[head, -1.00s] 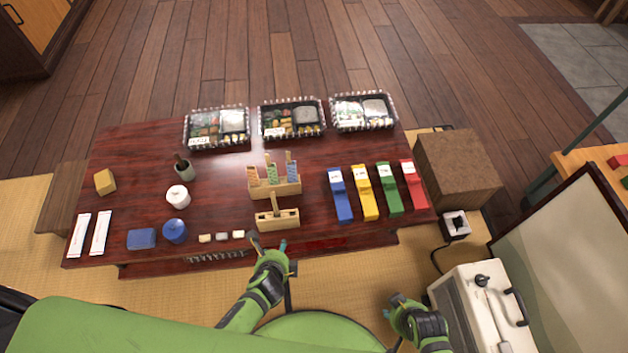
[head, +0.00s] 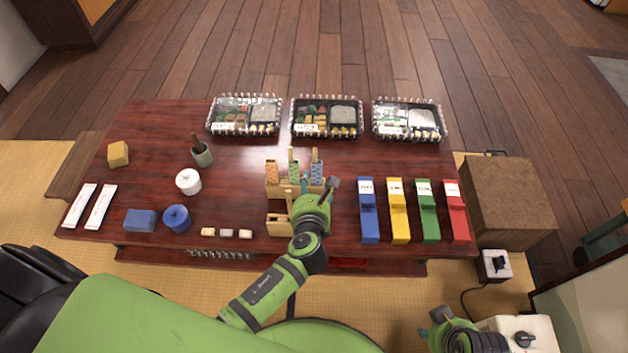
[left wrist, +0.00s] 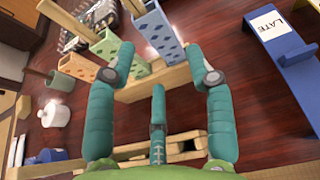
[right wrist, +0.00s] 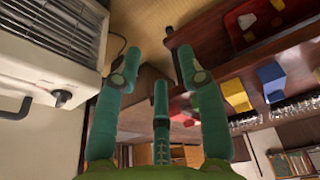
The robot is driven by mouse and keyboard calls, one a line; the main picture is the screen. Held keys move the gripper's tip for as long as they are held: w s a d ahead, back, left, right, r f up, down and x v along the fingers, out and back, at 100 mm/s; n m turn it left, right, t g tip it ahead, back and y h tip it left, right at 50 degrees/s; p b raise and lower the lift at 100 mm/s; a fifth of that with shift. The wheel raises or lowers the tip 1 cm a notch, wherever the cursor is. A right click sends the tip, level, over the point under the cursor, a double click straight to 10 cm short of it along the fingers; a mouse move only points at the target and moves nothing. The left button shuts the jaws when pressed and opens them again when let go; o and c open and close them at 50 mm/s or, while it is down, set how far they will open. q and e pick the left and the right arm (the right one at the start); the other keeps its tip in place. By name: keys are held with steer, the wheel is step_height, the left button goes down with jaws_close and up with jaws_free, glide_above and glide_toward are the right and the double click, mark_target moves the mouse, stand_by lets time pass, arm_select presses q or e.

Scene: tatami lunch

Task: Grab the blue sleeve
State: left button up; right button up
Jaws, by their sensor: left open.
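A wooden rack (head: 279,188) on the table holds three patterned sleeves: an orange sleeve (head: 271,171), a green sleeve (head: 294,171) and the blue sleeve (head: 316,165) at the right end. My left gripper (head: 319,186) is open and empty, just in front of the blue sleeve. In the left wrist view, the blue sleeve (left wrist: 156,32) stands upright beyond and between the open fingers (left wrist: 160,52), apart from them as far as I can tell. The arm hides part of the rack. My right gripper (head: 440,316) is low at the right, off the table; the right wrist view shows its fingers (right wrist: 157,55) apart and empty.
A second, lower wooden holder (head: 279,224) stands in front of the rack. Blue (head: 368,212), yellow (head: 399,212), green and red stands line the table's right. Three lunch trays (head: 326,119) lie behind. A white box (right wrist: 45,115) is near my right gripper.

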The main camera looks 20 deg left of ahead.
mark_target(314, 175)
arm_select(q)
steer(key=shift+w+a+f, duration=0.2)
steer(key=shift+w, duration=0.25)
steer(key=shift+w+f+b, duration=0.2)
steer(key=shift+w+b, duration=0.2)
steer(key=shift+w, duration=0.2)
steer(key=shift+b+x, duration=0.6)
steer(key=shift+x, duration=0.5)
steer(key=shift+b+x, duration=0.4)
steer(key=shift+x, duration=0.8)
steer(key=shift+a+r, duration=0.15)
steer(key=c, duration=0.6)
arm_select(e)
steer(key=w+a+r+t, duration=0.1)
steer(key=w+r+t, duration=0.3)
steer(key=r, duration=0.3)
steer(key=shift+w+a+r+y, duration=0.3)
steer(key=shift+w+a+y, duration=0.1)
steer(key=shift+w, duration=0.15)
